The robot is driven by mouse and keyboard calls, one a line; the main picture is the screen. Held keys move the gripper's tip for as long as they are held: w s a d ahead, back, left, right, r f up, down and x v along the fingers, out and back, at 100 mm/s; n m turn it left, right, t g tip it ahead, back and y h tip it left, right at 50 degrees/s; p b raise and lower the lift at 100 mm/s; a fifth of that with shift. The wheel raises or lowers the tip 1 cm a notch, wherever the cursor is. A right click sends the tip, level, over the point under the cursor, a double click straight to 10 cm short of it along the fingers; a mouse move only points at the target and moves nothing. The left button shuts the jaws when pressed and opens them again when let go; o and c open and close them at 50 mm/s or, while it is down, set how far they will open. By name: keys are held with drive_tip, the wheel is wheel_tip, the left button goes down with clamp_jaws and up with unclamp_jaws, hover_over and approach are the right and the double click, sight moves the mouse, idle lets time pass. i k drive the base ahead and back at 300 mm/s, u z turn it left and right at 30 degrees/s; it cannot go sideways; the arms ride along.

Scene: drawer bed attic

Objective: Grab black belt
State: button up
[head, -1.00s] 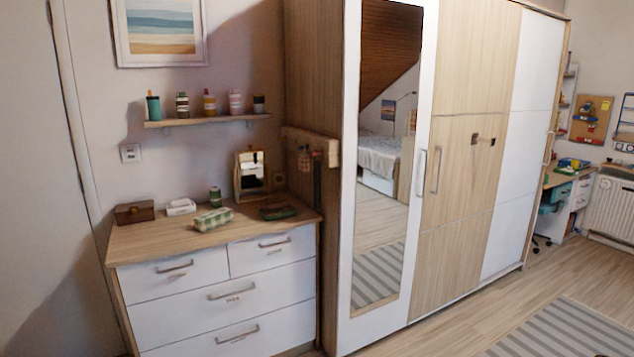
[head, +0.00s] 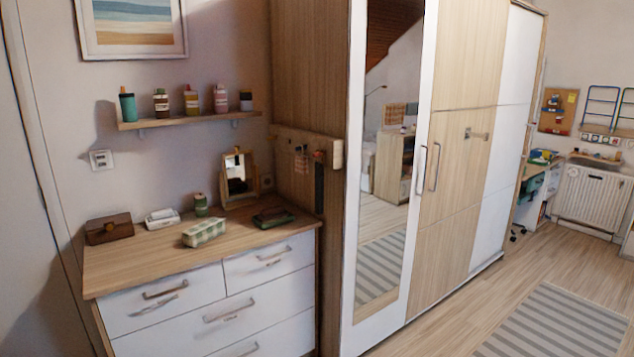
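A dark, narrow strip that looks like the black belt (head: 319,188) hangs from the wooden hook rail (head: 290,141) on the side of the wardrobe, just left of its mirror door. It is small and its lower end is hard to make out beside the dresser. My gripper is not in view.
A dresser (head: 270,298) with a wooden top stands left of the wardrobe (head: 300,60). On it are a brown box (head: 110,229), a green checked case (head: 204,232), a small mirror (head: 238,175) and a dark green tray (head: 273,216). Open floor (head: 470,300) and a striped rug (head: 555,325) lie right.

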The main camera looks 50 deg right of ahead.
sight(319, 165)
drive_tip(key=z, duration=0.25)
drive_tip(key=i, duration=1)
drive_tip(key=u, duration=0.15)
